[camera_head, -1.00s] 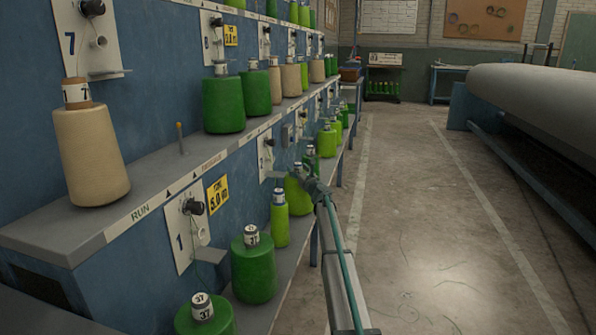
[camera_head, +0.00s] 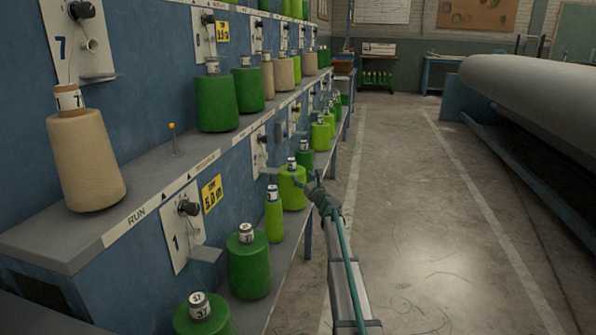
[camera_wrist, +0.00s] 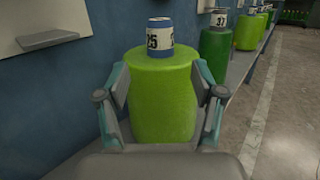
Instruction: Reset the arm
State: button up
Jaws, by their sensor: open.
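My gripper (camera_head: 310,183) is at the end of my arm, beside the lower shelf in the head view. In the wrist view my gripper (camera_wrist: 161,108) is open, with its two fingers apart and nothing between them that I can see held. A light green cone (camera_wrist: 163,88) with a blue and white label reading 25 stands upright beyond and between the fingers. In the head view a light green cone (camera_head: 292,189) stands on the lower shelf just left of my gripper. Whether the fingers touch the cone cannot be told.
Other green cones (camera_head: 248,266) line the lower shelf (camera_head: 283,262). The upper shelf (camera_head: 150,188) holds a beige cone (camera_head: 86,160) and more green and beige cones. A blue wall with plates is behind them. The floor aisle (camera_head: 400,200) is clear, with a large grey roll (camera_head: 535,95) on the right.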

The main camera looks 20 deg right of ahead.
jog(key=shift+s, duration=0.45)
